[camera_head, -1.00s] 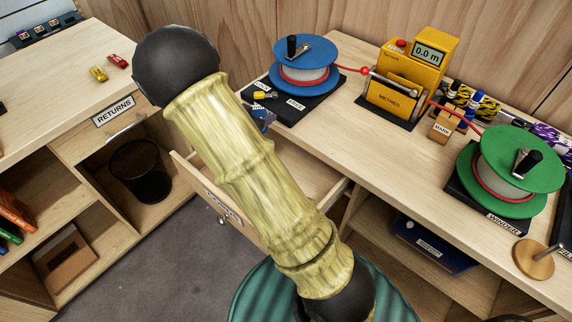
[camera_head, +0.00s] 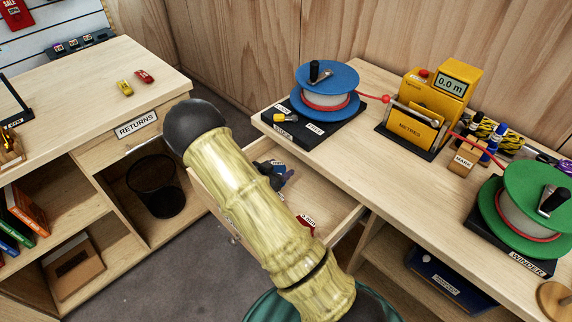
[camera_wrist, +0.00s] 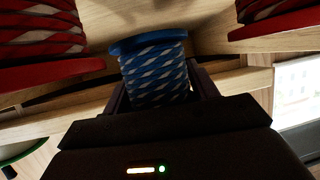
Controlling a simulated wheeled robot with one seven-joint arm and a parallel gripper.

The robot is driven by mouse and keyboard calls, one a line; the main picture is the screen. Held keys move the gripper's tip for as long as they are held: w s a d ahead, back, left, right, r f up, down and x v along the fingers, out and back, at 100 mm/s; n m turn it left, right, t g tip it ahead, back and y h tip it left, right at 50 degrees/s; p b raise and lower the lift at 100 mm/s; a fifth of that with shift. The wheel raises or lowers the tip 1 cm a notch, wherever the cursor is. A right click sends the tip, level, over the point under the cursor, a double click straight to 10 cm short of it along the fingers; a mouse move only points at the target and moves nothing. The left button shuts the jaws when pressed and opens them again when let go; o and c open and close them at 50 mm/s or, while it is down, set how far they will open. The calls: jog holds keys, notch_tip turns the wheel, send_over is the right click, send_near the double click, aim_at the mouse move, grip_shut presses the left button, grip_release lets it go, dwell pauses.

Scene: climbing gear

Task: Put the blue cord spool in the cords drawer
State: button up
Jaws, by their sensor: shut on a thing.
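The blue cord spool (camera_wrist: 155,75), wound with blue and white cord and with a blue flange, is between the fingers of my gripper (camera_wrist: 158,88) in the wrist view. My gripper is shut on it. Whether the spool touches the drawer floor cannot be told. The drawer's front and its label are mostly hidden by my arm. Red-and-white cord spools (camera_wrist: 40,35) show on both sides in the wrist view.
A red item (camera_head: 307,221) lies in the drawer beside my arm. The counter above carries a blue reel (camera_head: 325,80), a yellow metre counter (camera_head: 425,105) and a green reel (camera_head: 520,205). The returns counter (camera_head: 85,90) stands at left, with a black bin (camera_head: 155,185) in it.

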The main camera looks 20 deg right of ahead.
jog(key=w+d, duration=0.1)
jog(key=d, duration=0.1)
jog(key=w+d, duration=0.1)
jog(key=shift+w+d+r+p, duration=0.1)
jog(key=shift+d+p, duration=0.2)
jog(key=shift+d, duration=0.1)
jog(key=shift+a+f, duration=0.15)
jog(key=shift+f, duration=0.4)
jog(key=shift+a+f, duration=0.1)
jog(key=shift+f+b, duration=0.3)
jog(key=shift+f, duration=0.1)
jog(key=shift+f, duration=0.25)
jog(key=o, duration=1)
jog(key=shift+r, duration=0.15)
